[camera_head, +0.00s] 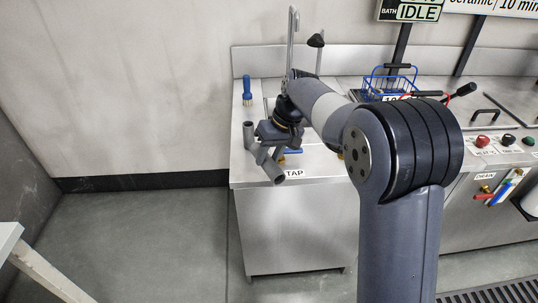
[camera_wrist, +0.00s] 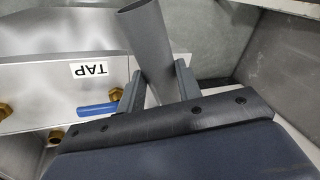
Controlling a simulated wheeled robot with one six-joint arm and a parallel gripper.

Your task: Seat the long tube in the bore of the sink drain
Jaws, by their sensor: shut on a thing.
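My gripper (camera_head: 265,142) is over the left end of the steel bench, near the TAP label. It is shut on a grey tube (camera_head: 273,171), whose open end points down toward the front in the head view. Another grey tubular part (camera_head: 249,134) shows just left of the jaws; I cannot tell whether it belongs to the same piece. In the wrist view the tube (camera_wrist: 147,45) stands between the two fingers (camera_wrist: 158,75), slightly tilted, its far end at the top edge. I cannot make out the sink drain or its bore in either view.
The steel bench (camera_head: 318,172) carries a blue-handled brush (camera_head: 247,91), a blue wire basket (camera_head: 389,84) and control knobs at right. In the wrist view, a blue lever (camera_wrist: 97,110) and brass fittings (camera_wrist: 53,138) lie left of the gripper.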

